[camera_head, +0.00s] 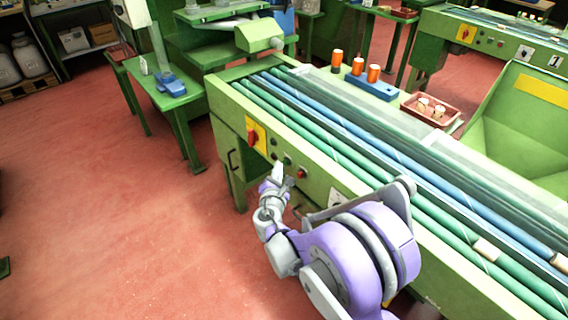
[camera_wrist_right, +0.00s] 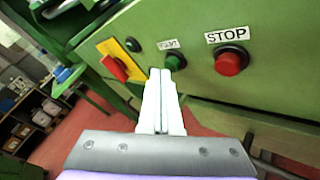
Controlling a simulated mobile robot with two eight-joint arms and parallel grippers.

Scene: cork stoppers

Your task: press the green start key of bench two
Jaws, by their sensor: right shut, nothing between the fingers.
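The green start key (camera_wrist_right: 176,62) sits on the green front panel of the near bench, under a small white label, in the right wrist view. It also shows as a small green dot (camera_head: 287,160) in the head view. My right gripper (camera_wrist_right: 161,73) is shut and empty, its pale fingertips just left of and slightly below the key. In the head view the right gripper (camera_head: 278,170) is close to the panel. I cannot tell whether the tips touch the key. No number is readable on this bench. My left gripper is not in view.
A red STOP button (camera_wrist_right: 229,61) is right of the green key. A red rotary switch on a yellow plate (camera_head: 257,133) and a small dark green lamp (camera_wrist_right: 133,44) are to the left. Green and blue rollers (camera_head: 340,125) run along the bench top. Red floor (camera_head: 130,220) is free at left.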

